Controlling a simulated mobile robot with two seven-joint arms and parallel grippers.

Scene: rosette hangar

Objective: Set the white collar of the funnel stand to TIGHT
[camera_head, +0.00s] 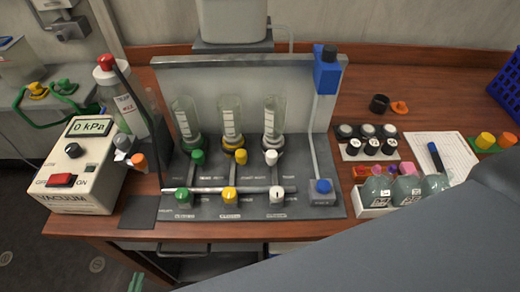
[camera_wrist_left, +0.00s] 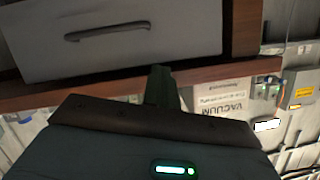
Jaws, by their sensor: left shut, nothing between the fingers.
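The funnel stand (camera_head: 170,90) is a grey rack on the wooden bench in the head view. It holds three clear funnels, with green, yellow and white fittings from left to right. The white collar (camera_head: 272,141) is a pale ring under the right funnel; its setting is too small to read. A white knob (camera_head: 271,157) sits just below it, and a white valve (camera_head: 277,195) is at the front. My left gripper (camera_head: 137,283) shows only green fingertips at the bottom edge, below the bench front, well apart from the stand. Its shut, empty fingers (camera_wrist_left: 161,88) show in the wrist view.
A vacuum box (camera_head: 85,165) reading 0 kPa and a bottle (camera_head: 125,95) stand left of the rack. My dark arm covers the lower right. Drawer handles (camera_wrist_left: 108,31) are below the benchtop.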

